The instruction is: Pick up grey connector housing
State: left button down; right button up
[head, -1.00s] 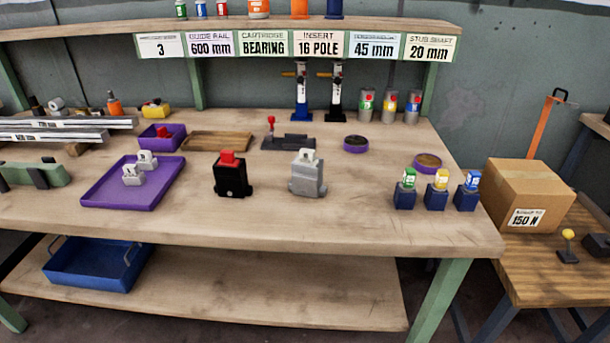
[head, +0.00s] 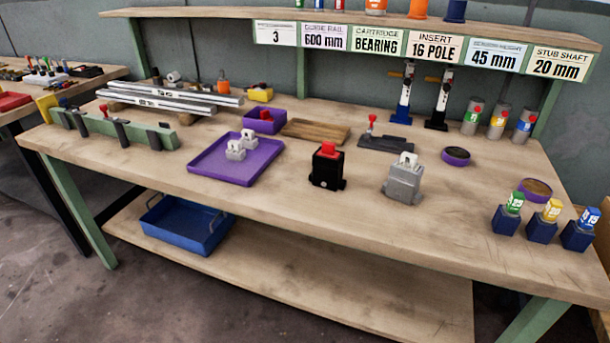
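The grey connector housing (head: 403,182) stands upright on the workbench, right of the middle, with a white piece in its top. A black housing (head: 327,169) with a red top stands to its left, apart from it. Two small light grey and white pieces (head: 236,150) stand in the purple tray (head: 214,166) further left. Neither of my grippers shows in the head view.
A purple bin (head: 264,121), a wooden tray (head: 316,130) and a dark fixture (head: 385,141) with a red knob lie behind the housings. Several blue blocks with coloured tops (head: 541,229) stand at right. The bench front (head: 330,217) is clear.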

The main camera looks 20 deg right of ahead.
aim_at(402, 185)
jog(key=u, duration=0.95)
jog(key=k, duration=0.7)
jog(key=z, duration=1.15)
jog(key=i, duration=0.3)
jog(key=u, duration=0.05)
